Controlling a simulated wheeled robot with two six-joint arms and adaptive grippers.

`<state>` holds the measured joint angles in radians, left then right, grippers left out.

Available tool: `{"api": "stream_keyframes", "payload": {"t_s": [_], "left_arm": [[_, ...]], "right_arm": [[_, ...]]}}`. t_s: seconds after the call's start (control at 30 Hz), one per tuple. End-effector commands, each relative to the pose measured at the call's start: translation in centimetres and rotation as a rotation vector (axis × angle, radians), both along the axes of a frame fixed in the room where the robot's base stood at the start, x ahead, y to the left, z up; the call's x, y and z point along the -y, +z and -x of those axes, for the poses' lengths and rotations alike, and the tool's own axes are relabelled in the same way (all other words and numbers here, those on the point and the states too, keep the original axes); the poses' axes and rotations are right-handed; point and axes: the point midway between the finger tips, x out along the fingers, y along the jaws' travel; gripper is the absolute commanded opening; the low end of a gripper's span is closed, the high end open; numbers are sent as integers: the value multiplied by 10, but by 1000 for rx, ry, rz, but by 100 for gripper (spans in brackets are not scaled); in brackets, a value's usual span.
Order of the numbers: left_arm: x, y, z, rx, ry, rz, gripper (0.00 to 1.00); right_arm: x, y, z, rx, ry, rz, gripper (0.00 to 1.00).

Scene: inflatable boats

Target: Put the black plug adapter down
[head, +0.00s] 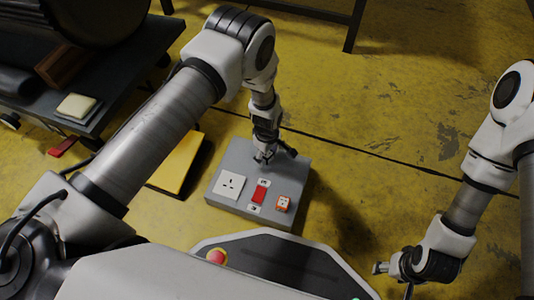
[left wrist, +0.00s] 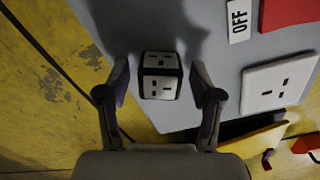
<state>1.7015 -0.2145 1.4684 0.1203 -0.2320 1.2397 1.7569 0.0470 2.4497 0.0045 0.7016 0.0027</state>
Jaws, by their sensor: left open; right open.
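The black plug adapter (left wrist: 160,76), a small cube with white socket faces, rests on the grey box, near its edge, as far as the left wrist view shows. My left gripper (left wrist: 160,80) is open around it, with a visible gap between each finger and the cube. In the head view my left gripper (head: 264,159) points down at the back of the grey box (head: 226,209), and it hides the adapter. My right gripper (head: 381,268) is open and empty at the lower right, away from the box.
The box top carries a white wall socket (head: 229,185), a red switch (head: 260,192) with on/off labels, and an orange-and-white cube adapter (head: 283,204). A yellow panel (head: 179,166) lies left of the box. A dark bench (head: 115,85) stands upper left. Yellow floor is free to the right.

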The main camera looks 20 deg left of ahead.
Motion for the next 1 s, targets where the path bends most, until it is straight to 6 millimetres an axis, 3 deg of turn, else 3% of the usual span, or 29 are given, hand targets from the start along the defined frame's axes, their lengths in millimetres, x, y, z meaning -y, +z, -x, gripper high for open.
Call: {"api": "stream_keyframes", "payload": {"t_s": [0.17, 0.4, 0.6, 0.9, 1.0], "left_arm": [[0, 22, 0, 1, 0, 0, 66], [0, 89, -1, 2, 0, 0, 66], [0, 126, 0, -1, -1, 0, 66], [-1, 131, 1, -1, -3, 0, 66], [-18, 121, 24, -8, -81, -14, 66]], "right_arm": [[0, 21, 1, -2, 3, 0, 58], [-1, 62, 3, -7, 11, -1, 58], [-2, 81, 4, -9, 13, -1, 58], [-2, 82, 3, -9, 13, -1, 58], [-2, 82, 3, -9, 13, -1, 58]]}}
